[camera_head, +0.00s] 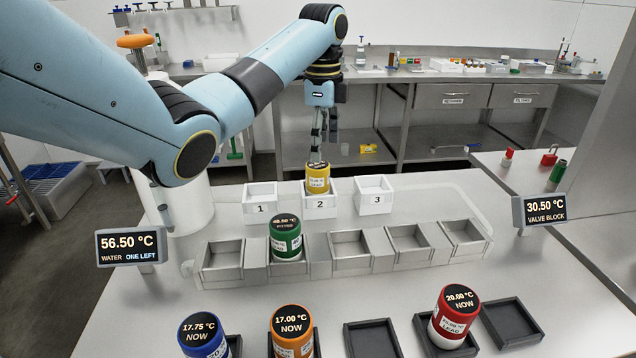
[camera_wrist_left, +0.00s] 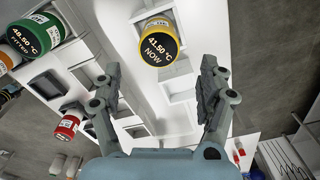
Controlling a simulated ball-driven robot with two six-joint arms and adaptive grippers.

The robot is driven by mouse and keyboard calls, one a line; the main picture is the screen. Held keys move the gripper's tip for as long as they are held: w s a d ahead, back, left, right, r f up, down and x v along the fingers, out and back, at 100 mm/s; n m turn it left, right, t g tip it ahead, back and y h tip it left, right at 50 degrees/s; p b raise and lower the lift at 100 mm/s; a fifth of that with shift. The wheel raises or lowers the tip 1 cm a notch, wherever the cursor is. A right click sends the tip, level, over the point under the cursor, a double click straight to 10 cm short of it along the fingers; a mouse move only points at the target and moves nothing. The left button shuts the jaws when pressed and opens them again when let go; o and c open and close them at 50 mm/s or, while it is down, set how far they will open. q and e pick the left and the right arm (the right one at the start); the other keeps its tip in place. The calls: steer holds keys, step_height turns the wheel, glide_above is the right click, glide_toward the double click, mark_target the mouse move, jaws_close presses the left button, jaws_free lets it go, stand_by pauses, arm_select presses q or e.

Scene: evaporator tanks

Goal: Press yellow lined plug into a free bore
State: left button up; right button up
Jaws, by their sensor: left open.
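The yellow plug (camera_head: 318,184) stands upright in the white box numbered 2 (camera_head: 320,207). Its black top reads 41.50 °C NOW in the left wrist view (camera_wrist_left: 158,45). My left gripper (camera_head: 323,138) hangs just above and behind it, open and empty. In the left wrist view its two fingers (camera_wrist_left: 160,75) stand wide apart, with the plug beyond and between them. A row of square metal bores crosses the table. A green plug (camera_head: 286,243) marked FITTED sits in the second from left. The first (camera_head: 221,270), third (camera_head: 350,256), fourth (camera_head: 409,250) and fifth (camera_head: 464,243) are empty. My right gripper is not seen.
White boxes 1 (camera_head: 260,207) and 3 (camera_head: 374,203) are empty. In front, blue (camera_head: 203,340), orange (camera_head: 292,335) and red (camera_head: 452,320) plugs stand at black trays; two trays (camera_head: 372,340) are empty. Displays stand left (camera_head: 131,246) and right (camera_head: 544,209).

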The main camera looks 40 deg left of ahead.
mark_target(318, 166)
arm_select(q)
steer(key=f, duration=0.3)
steer(key=f+p, duration=0.1)
steer(key=f, duration=0.1)
steer(key=shift+s+a+f, duration=0.1)
steer(key=shift+s+a, duration=0.2)
steer(key=shift+a, duration=0.05)
steer(key=shift+f, duration=0.35)
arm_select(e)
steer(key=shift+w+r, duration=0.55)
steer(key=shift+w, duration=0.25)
arm_select(q)
steer(key=shift+c, duration=0.4)
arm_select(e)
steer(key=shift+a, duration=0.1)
arm_select(q)
steer(key=c, duration=1.4)
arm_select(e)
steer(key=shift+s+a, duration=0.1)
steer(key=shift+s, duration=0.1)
